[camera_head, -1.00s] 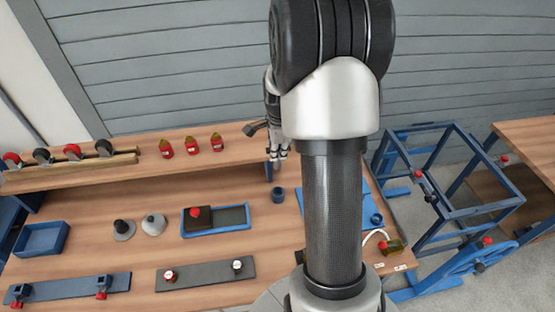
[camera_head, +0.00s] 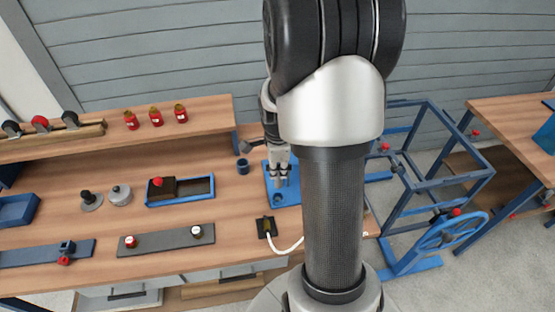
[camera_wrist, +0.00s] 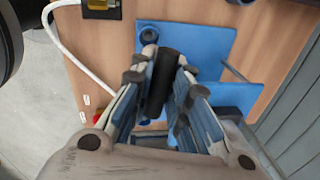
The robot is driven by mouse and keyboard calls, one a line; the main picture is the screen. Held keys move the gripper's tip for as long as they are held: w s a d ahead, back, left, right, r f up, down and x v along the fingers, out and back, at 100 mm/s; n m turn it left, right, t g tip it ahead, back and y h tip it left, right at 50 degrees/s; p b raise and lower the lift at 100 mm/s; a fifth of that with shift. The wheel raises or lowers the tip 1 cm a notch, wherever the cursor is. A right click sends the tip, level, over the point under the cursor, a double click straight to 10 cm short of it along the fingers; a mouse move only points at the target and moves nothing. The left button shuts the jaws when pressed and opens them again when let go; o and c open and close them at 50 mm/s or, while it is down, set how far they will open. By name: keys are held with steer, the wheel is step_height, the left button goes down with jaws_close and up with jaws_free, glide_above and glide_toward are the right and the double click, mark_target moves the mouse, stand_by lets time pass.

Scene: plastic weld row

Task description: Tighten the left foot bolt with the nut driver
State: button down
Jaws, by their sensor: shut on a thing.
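My gripper (camera_head: 281,184) is over the blue plate (camera_head: 271,198) on the workbench. In the wrist view my gripper (camera_wrist: 165,75) is shut on a black cylindrical handle (camera_wrist: 163,78), which looks like the nut driver. Its lower end is hidden, so I cannot tell whether it touches anything. The blue plate also shows in the wrist view (camera_wrist: 200,40). A dark round bolt or ring (camera_wrist: 150,34) sits on it, just beyond the fingertips; it also shows in the head view (camera_head: 281,200). I cannot tell which part is the left foot bolt.
A small dark blue cup (camera_head: 243,166) stands left of the plate. A black box with a white cable (camera_head: 267,226) lies in front. A blue tray (camera_head: 196,189) and a grey strip (camera_head: 172,239) lie further left. Blue frames (camera_head: 440,178) stand on the right.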

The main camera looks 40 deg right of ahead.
mark_target(277, 180)
steer(key=shift+w+a+f+b, duration=0.15)
steer(key=shift+f+b, duration=0.3)
steer(key=shift+f, duration=0.3)
steer(key=shift+f+b, duration=1.35)
steer(key=shift+f, duration=0.45)
steer(key=shift+f, duration=0.15)
steer(key=shift+f+b, duration=0.6)
steer(key=shift+b, duration=0.05)
steer(key=shift+f, duration=0.15)
steer(key=shift+f+b, duration=0.3)
steer(key=shift+b, duration=0.1)
steer(key=shift+f+b, duration=0.45)
steer(key=shift+f, duration=0.05)
stand_by(0.5)
stand_by(0.4)
